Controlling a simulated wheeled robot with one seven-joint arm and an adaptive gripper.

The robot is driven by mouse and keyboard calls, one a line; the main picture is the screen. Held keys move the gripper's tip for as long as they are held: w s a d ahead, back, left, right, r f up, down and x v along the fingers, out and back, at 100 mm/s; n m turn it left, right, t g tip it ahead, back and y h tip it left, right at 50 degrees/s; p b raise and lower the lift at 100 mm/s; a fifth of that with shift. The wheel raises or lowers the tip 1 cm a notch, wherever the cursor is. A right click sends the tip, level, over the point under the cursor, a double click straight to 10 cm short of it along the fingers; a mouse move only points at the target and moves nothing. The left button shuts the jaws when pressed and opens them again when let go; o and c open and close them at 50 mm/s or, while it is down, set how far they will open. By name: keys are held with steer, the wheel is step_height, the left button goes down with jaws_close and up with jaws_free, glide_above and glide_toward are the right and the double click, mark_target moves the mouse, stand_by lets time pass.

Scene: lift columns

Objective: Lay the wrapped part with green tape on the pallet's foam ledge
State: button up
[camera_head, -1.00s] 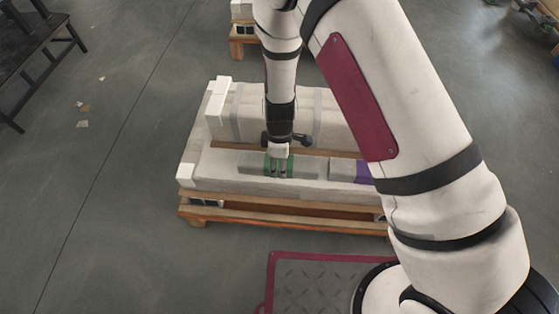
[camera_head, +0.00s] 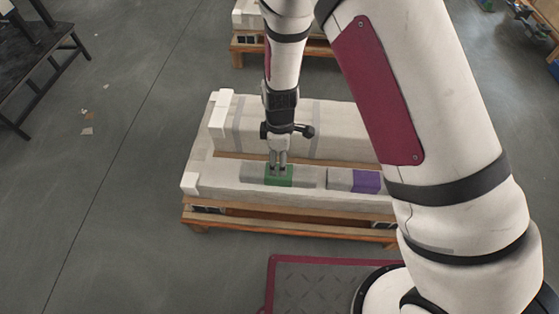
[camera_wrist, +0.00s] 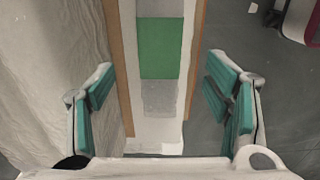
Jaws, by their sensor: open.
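The wrapped part with green tape (camera_head: 305,177) is a long grey bar with a green band around its middle. It lies flat on the pale foam ledge (camera_head: 222,184) along the near side of the pallet. In the wrist view the green-taped part (camera_wrist: 160,47) runs lengthwise between the fingers, with clear gaps on both sides. My gripper (camera_head: 278,168) is open and points down above the green band. In the wrist view the teal-padded fingers (camera_wrist: 160,100) stand wide apart and hold nothing.
A second wrapped part with purple tape (camera_head: 366,181) lies to the right on the same ledge. A large wrapped column (camera_head: 330,128) lies behind. The wooden pallet (camera_head: 290,225) stands on open grey floor. A red-edged plate (camera_head: 310,280) lies in front, and a black table (camera_head: 45,60) stands at far left.

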steer(key=shift+r+p, duration=0.55)
steer(key=shift+r, duration=1.25)
steer(key=s+d+r+m, duration=0.3)
steer(key=d+r, duration=0.1)
steer(key=r, duration=0.4)
steer(key=s+d+r+m+y, duration=0.1)
steer(key=s+d+r+m, duration=0.2)
steer(key=r, duration=0.6)
steer(key=s+d+r+m, duration=0.2)
steer(key=d+r, duration=0.3)
steer(key=r, duration=0.3)
steer(key=s+d+r+m, duration=0.3)
steer(key=s, duration=0.4)
steer(key=s+d+r+m, duration=0.2)
steer(key=s+d+m, duration=0.1)
steer(key=s, duration=0.4)
steer(key=s+d+r+m+h, duration=0.1)
steer(key=s+d+r+m, duration=0.2)
steer(key=s, duration=0.4)
steer(key=shift+d+r+m, duration=0.35)
steer(key=shift+m, duration=0.05)
